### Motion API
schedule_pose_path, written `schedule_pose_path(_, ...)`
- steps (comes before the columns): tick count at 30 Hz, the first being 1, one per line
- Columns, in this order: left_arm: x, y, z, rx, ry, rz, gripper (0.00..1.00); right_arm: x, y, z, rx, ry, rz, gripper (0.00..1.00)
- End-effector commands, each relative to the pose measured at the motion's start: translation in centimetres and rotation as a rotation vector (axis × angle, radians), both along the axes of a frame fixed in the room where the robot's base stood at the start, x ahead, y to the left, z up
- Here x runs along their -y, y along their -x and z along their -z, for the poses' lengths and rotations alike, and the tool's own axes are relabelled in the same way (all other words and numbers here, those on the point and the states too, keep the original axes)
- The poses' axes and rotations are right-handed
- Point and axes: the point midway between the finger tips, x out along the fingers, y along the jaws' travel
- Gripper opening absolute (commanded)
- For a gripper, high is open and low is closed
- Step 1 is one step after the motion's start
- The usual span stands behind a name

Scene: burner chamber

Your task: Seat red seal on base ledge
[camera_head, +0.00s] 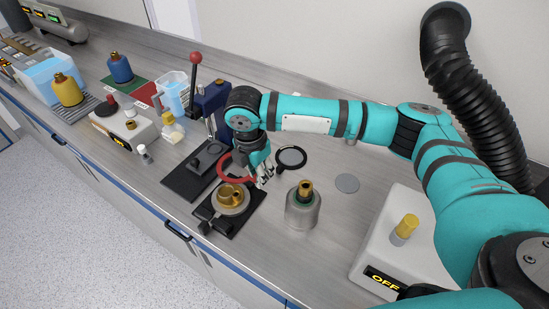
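The red seal (223,176) is a thin red ring. It is held just above and behind the brass base, tilted in the picture. My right gripper (262,178) comes down from the right and its fingers meet the ring's right side; they look closed on it. The round brass base (232,203) with a stepped ledge sits in a black clamp fixture (212,220) on a black plate. The ring and the base are apart, as far as I can tell. My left gripper is not in view.
A press with red-knobbed lever (195,75) stands behind left. A white box marked OFF (390,245) is at right.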

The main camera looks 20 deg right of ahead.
Motion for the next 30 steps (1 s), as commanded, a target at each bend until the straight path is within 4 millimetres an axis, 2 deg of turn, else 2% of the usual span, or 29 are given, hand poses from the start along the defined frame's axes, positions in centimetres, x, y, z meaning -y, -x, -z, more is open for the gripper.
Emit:
schedule_pose_path(3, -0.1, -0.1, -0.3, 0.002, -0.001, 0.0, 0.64, -1.2, 0.4, 0.2, 0.0, 0.005, -0.117, 0.0)
schedule_pose_path(6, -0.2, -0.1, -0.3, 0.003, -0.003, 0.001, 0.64, -1.6, 0.6, 0.4, -0.002, 0.007, -0.161, 0.0)
schedule_pose_path(18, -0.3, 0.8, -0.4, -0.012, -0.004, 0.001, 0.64, -1.7, 0.6, 0.4, -0.002, 0.007, -0.165, 0.0)
schedule_pose_path(26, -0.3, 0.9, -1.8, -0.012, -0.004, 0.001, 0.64, -1.7, 0.7, 0.2, -0.003, 0.007, -0.163, 0.0)
schedule_pose_path(27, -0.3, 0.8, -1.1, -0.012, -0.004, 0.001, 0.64, -1.6, 0.7, 1.1, -0.003, 0.007, -0.163, 0.0)
schedule_pose_path(30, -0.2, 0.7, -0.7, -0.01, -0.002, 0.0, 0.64, -1.7, 0.7, 2.0, -0.003, 0.007, -0.163, 0.0)
